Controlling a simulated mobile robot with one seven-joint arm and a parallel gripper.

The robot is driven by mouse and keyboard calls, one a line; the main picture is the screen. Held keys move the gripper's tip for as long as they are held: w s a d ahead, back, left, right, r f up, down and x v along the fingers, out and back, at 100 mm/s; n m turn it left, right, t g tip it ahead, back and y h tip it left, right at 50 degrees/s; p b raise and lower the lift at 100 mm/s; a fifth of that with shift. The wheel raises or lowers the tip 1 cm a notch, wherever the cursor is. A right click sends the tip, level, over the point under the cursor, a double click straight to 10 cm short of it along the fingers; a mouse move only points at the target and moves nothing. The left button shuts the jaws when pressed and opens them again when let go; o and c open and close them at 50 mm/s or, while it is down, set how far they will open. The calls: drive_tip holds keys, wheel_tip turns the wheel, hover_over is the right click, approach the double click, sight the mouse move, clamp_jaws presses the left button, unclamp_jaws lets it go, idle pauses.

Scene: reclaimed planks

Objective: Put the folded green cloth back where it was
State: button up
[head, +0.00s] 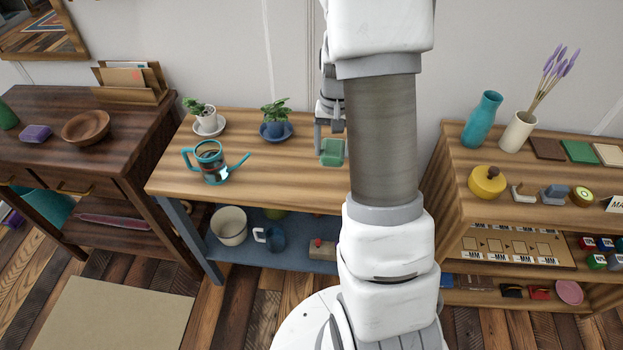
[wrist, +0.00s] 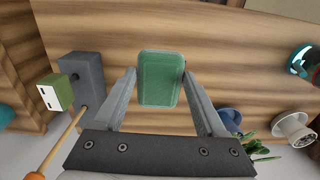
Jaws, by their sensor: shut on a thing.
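The folded green cloth (head: 333,152) is a small rounded block shape at the wooden bench in the head view. In the wrist view the cloth (wrist: 160,92) is between the two fingers of my gripper (wrist: 159,76), which is shut on it. In the head view my gripper (head: 330,128) reaches down to the cloth from above, partly hidden by my arm. I cannot tell whether the cloth touches the bench top or is slightly above it.
On the bench (head: 270,180) stand a teal watering can (head: 212,163), a plant in a blue pot (head: 275,126) and a plant in a white pot (head: 206,118). A grey block (wrist: 82,80) and a small green box (wrist: 55,92) are near my gripper.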

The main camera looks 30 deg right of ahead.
drive_tip(key=a+f, duration=0.1)
drive_tip(key=a, duration=0.1)
drive_tip(key=a+f, duration=0.1)
drive_tip(key=a, duration=0.1)
drive_tip(key=a+f, duration=0.1)
drive_tip(key=a, duration=0.1)
drive_tip(key=shift+s+f+b, duration=0.15)
drive_tip(key=shift+f+b, duration=0.2)
drive_tip(key=shift+f, duration=0.05)
wheel_tip(320, 180, down, 4)
drive_tip(key=shift+d+r+b, duration=0.1)
drive_tip(key=shift+b, duration=0.4)
drive_tip(key=o, duration=1.3)
drive_tip(key=shift+c, duration=0.2)
drive_tip(key=shift+r, duration=0.15)
drive_tip(key=s+a+r+n+t+p, duration=0.1)
drive_tip(key=s+a+r, duration=0.2)
drive_tip(key=r, duration=0.9)
drive_tip(key=s+a+r+n+t+p, duration=0.1)
drive_tip(key=s+a+r+n+p, duration=0.15)
drive_tip(key=r, duration=0.85)
drive_tip(key=s+a+r+n+t, duration=0.1)
drive_tip(key=s+a+r, duration=0.2)
drive_tip(key=s, duration=0.3)
drive_tip(key=s+a+r+n+t, duration=0.2)
drive_tip(key=s+a+r, duration=0.1)
drive_tip(key=s, duration=0.3)
drive_tip(key=shift+a+r+t+b, duration=0.15)
drive_tip(key=shift+r+t+b, duration=0.15)
drive_tip(key=shift+b, duration=0.1)
